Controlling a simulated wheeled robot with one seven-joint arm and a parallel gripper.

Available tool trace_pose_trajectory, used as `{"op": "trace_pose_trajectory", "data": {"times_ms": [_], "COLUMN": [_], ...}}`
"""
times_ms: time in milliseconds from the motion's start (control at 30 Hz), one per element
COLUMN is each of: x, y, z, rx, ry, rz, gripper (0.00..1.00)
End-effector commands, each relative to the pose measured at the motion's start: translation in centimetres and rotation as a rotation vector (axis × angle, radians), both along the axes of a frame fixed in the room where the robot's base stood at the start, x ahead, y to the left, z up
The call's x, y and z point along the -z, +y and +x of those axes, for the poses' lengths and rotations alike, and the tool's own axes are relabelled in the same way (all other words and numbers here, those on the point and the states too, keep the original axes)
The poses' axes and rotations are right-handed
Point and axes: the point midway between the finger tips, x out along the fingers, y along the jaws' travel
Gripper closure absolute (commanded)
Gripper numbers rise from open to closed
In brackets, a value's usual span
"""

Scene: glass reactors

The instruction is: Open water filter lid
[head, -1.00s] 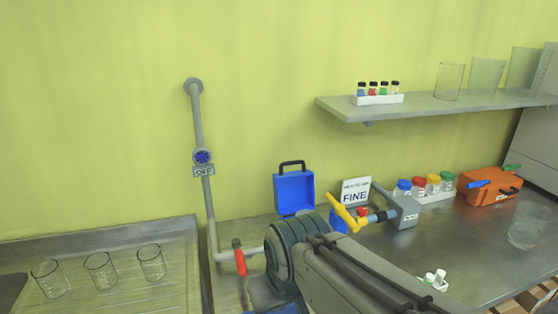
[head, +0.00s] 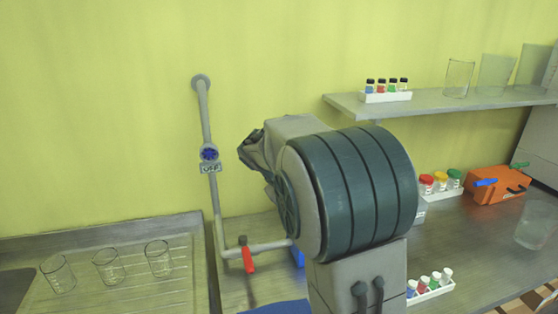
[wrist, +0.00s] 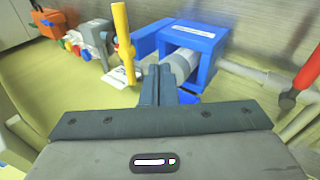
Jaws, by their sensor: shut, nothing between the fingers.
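The blue water filter housing (wrist: 212,42) shows in the wrist view as a frame around a pale grey cylinder (wrist: 183,64). In the head view my arm hides most of the filter, and only a small blue part (head: 298,256) shows.
A red valve lever (head: 248,258) on the pipe stands left of the filter. A yellow handle (wrist: 124,45) rises close to my fingers. A blue dial (head: 209,153) with an OFF sign is on the wall pipe. Glass beakers (head: 108,267) stand at left; an orange box (head: 497,187) at right.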

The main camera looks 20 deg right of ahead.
Motion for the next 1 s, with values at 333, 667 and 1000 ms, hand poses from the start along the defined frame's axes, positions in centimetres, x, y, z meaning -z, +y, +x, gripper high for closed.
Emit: {"op": "trace_pose_trajectory", "data": {"times_ms": [333,667,1000], "x": [0.9,1.3,1.1], "y": [1.0,6.4,6.6], "z": [12.2,20.0,22.0], "rx": [-0.067,-0.169,-0.195], "ry": [0.005,-0.08,-0.109], "rz": [-0.464,-0.842,-0.926], "gripper": [1.0,1.0,1.0]}}
